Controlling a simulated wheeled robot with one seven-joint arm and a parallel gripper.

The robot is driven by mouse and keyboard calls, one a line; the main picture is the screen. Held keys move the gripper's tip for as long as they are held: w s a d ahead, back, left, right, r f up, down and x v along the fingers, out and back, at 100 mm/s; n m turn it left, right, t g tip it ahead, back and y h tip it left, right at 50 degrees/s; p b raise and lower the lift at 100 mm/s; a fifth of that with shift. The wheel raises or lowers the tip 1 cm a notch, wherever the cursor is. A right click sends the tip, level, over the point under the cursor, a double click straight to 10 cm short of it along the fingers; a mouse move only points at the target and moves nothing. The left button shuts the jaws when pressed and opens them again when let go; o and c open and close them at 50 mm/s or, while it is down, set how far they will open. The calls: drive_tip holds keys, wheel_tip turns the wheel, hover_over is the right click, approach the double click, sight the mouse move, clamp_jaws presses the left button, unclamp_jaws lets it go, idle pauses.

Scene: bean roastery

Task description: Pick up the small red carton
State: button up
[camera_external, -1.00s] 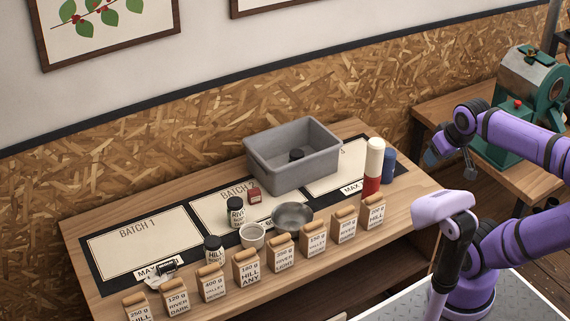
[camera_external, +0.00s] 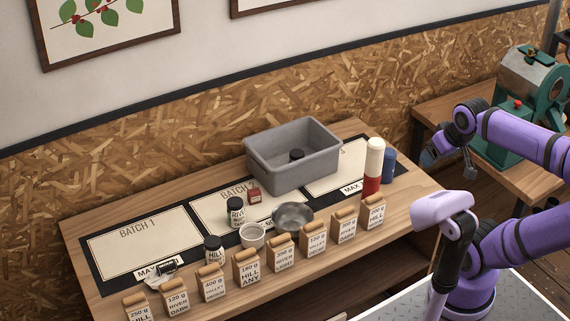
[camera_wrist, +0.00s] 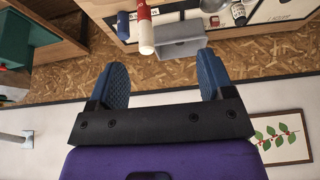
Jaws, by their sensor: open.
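The small red carton (camera_external: 254,196) stands upright on the BATCH 2 mat, near its top edge, just in front of the grey bin (camera_external: 270,178). A dark bottle labelled RIVER (camera_external: 236,212) stands close to its left. My gripper (camera_external: 449,164) is far to the right of the carton, raised beyond the table's right end. In the wrist view its two blue fingers (camera_wrist: 162,72) are wide apart with nothing between them.
A metal bowl (camera_external: 292,217) and a white cup (camera_external: 252,236) stand in front of the carton. A red-and-white cylinder (camera_external: 373,165) and a blue cylinder (camera_external: 389,167) stand at the right. Several labelled bags (camera_external: 247,270) line the front edge. The BATCH 1 mat (camera_external: 140,240) is mostly clear.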

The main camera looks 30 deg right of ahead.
drive_tip(key=w+a+r, duration=0.2)
drive_tip(key=w+r, duration=0.2)
drive_tip(key=w, duration=0.6)
drive_tip(key=m+g, duration=0.1)
drive_tip(key=g, duration=0.4)
hover_over(255, 192)
wheel_tip(255, 192, down, 39)
drive_tip(key=shift+s+f, duration=0.1)
drive_tip(key=shift+f, duration=3.75)
